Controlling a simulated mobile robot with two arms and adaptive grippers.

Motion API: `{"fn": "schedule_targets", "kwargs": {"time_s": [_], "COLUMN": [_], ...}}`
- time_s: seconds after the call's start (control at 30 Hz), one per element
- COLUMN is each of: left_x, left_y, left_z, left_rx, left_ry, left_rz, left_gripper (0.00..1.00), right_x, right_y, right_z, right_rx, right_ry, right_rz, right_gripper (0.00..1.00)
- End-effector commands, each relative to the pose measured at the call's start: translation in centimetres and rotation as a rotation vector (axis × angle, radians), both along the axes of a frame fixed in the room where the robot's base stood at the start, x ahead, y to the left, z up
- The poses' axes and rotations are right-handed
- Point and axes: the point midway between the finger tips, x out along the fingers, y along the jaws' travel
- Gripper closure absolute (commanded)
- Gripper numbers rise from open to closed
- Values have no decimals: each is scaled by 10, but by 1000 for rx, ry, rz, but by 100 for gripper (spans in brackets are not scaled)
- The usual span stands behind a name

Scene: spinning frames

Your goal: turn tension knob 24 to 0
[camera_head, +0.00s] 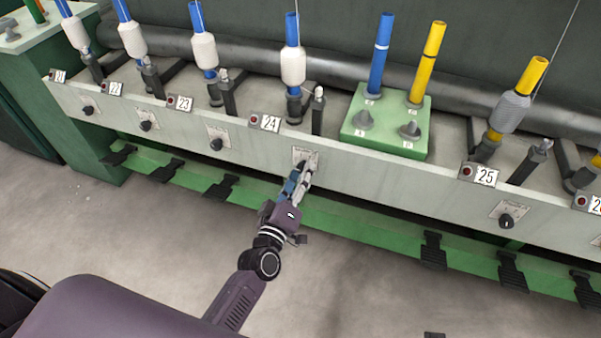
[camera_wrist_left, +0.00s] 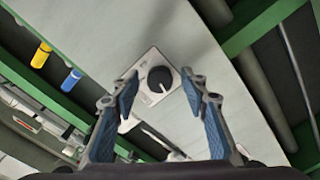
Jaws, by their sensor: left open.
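Tension knob 24 (camera_wrist_left: 160,78) is a round black knob with a white mark on a square pale plate (camera_wrist_left: 133,123) in the left wrist view. In the head view the plate (camera_head: 305,153) is on the front of the machine rail, just right of and below the label 24 (camera_head: 266,122); the knob there is mostly hidden by my gripper. My left gripper (camera_head: 302,174) is open in front of it. In the left wrist view the knob appears between its two blue-padded fingers (camera_wrist_left: 162,82); I cannot tell whether they touch it. My right gripper is not in view.
The pale rail carries similar knobs, 23 (camera_head: 216,144) to the left and 25 (camera_head: 506,221) to the right. Above are bobbins (camera_head: 292,66) and a green block (camera_head: 385,137) with blue and yellow tubes. A green beam with black pedals (camera_head: 433,250) runs below. The floor in front is clear.

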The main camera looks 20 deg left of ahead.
Motion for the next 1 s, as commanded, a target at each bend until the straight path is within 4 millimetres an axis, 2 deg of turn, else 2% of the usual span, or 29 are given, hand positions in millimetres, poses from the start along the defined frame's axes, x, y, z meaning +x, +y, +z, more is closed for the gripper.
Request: {"fn": "schedule_targets", "kwargs": {"time_s": [0.5, 0.7, 1.0], "left_x": [-97, -114, -115], "left_y": [4, 4, 4], "left_z": [-2, 0, 0], "left_rx": [2, -1, -1], "left_ry": [3, 1, 1], "left_rz": [-1, 1, 1], "left_gripper": [59, 59, 59], "right_x": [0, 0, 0], "right_y": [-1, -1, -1], "right_z": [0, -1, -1], "right_rx": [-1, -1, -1], "right_ry": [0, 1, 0], "right_rz": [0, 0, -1], "right_gripper": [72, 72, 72]}}
